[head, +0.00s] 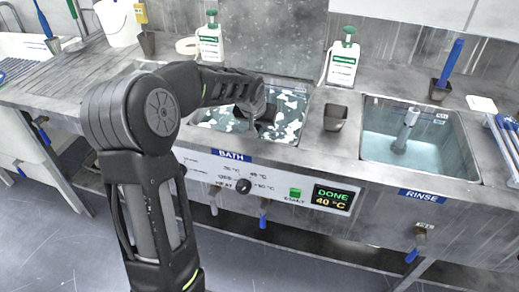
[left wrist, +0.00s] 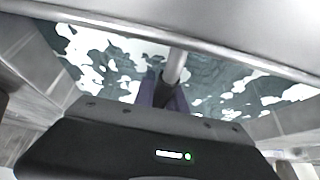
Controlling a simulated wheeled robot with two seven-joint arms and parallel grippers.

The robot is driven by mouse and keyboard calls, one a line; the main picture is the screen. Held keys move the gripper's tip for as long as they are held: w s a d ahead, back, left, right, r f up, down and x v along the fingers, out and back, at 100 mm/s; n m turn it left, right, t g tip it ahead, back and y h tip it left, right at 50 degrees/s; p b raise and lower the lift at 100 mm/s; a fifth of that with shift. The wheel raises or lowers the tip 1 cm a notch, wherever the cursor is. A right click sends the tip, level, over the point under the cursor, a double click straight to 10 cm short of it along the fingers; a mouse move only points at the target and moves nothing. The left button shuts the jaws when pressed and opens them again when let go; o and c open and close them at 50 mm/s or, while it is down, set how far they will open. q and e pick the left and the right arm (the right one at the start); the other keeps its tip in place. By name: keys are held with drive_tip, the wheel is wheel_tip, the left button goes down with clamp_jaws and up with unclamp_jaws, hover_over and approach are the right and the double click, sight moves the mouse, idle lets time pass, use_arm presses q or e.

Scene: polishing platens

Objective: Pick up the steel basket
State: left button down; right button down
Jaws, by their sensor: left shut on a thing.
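My left gripper (head: 252,122) reaches down into the foamy bath (head: 217,122), seen in the head view. In the left wrist view my left gripper (left wrist: 165,95) is shut around the end of a grey metal rod (left wrist: 175,66). The rod looks like part of the steel basket, but the basket's body cannot be made out; foam, water and my arm hide that area. The bath water is dark teal with white foam patches, and it also shows in the left wrist view (left wrist: 110,62). My right gripper is not in view.
The rinse basin (head: 440,155) on the right holds clear water and an upright grey post (head: 408,125). A small dark cup (head: 336,117) stands between the basins. Green-capped bottles (head: 343,62) stand along the back. The front panel display (head: 331,197) reads DONE, 40 °C.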

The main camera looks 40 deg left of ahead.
use_arm(q)
drive_tip(key=shift+r, duration=0.15)
idle(0.3)
drive_tip(key=shift+r+p, duration=0.25)
drive_tip(key=shift+p, duration=0.2)
wheel_tip(320, 180, up, 18)
drive_tip(key=p, duration=0.1)
drive_tip(key=shift+f, duration=0.15)
idle(0.6)
